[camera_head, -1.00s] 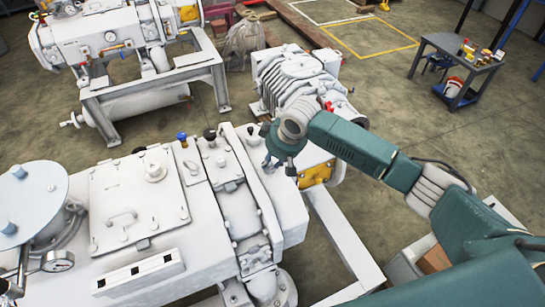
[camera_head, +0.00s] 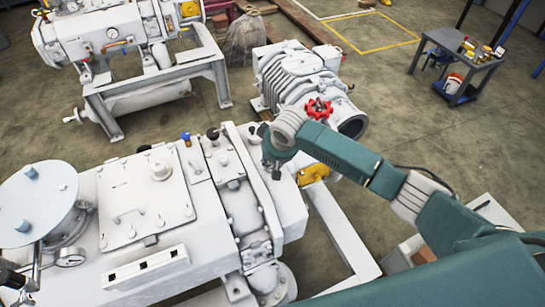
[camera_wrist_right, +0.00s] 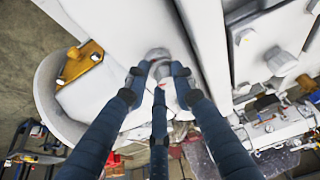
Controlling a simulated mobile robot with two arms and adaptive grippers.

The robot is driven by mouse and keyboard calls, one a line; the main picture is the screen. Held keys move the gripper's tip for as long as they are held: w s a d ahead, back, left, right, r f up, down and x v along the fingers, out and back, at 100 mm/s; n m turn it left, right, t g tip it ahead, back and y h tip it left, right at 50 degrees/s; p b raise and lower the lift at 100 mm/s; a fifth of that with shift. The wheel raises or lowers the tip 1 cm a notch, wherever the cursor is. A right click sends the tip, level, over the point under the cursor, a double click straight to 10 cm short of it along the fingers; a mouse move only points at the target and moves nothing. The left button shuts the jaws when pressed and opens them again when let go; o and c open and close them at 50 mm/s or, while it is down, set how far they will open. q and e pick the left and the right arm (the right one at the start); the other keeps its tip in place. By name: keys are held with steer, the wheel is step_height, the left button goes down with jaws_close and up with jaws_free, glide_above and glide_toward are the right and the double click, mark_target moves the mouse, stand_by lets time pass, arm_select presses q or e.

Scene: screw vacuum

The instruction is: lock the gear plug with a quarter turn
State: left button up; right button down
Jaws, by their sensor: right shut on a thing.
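My right gripper (camera_head: 274,170) is at the right end of the top of the large white pump housing (camera_head: 130,200) in the head view. In the right wrist view its dark, jointed fingers (camera_wrist_right: 160,78) close around a small grey round plug (camera_wrist_right: 158,54) on the white housing. The fingertips hide part of the plug, so I cannot tell its turn angle. In the head view the plug is hidden by the gripper. My left gripper is not in view.
A red handwheel (camera_head: 319,109) and a ribbed white motor (camera_head: 300,75) are behind my right arm. A yellow part (camera_head: 314,173) sits close to the gripper. A grey table (camera_head: 455,50) with items stands at the back right. Open floor lies between.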

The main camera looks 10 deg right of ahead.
steer(key=shift+w+r+m+h+p, duration=0.15)
steer(key=shift+r+m+h+p, duration=0.1)
steer(key=shift+m+p, duration=0.4)
steer(key=shift+w+r+m+h+p, duration=0.15)
steer(key=shift+m+h+p, duration=0.1)
steer(key=shift+m+p, duration=0.4)
steer(key=shift+d+m, duration=0.1)
steer(key=shift+m, duration=0.4)
steer(key=c, duration=1.6)
jaws_free()
steer(key=shift+c, duration=0.2)
steer(key=shift+o, duration=1.3)
steer(key=shift+d+f, duration=0.1)
steer(key=shift+f, duration=0.1)
steer(key=shift+w+f, duration=0.1)
steer(key=shift+f, duration=0.1)
steer(key=shift+s+r, duration=0.2)
steer(key=v, duration=1.1)
steer(key=shift+r, duration=0.25)
steer(key=shift+s+a, duration=0.1)
steer(key=shift+a, duration=0.1)
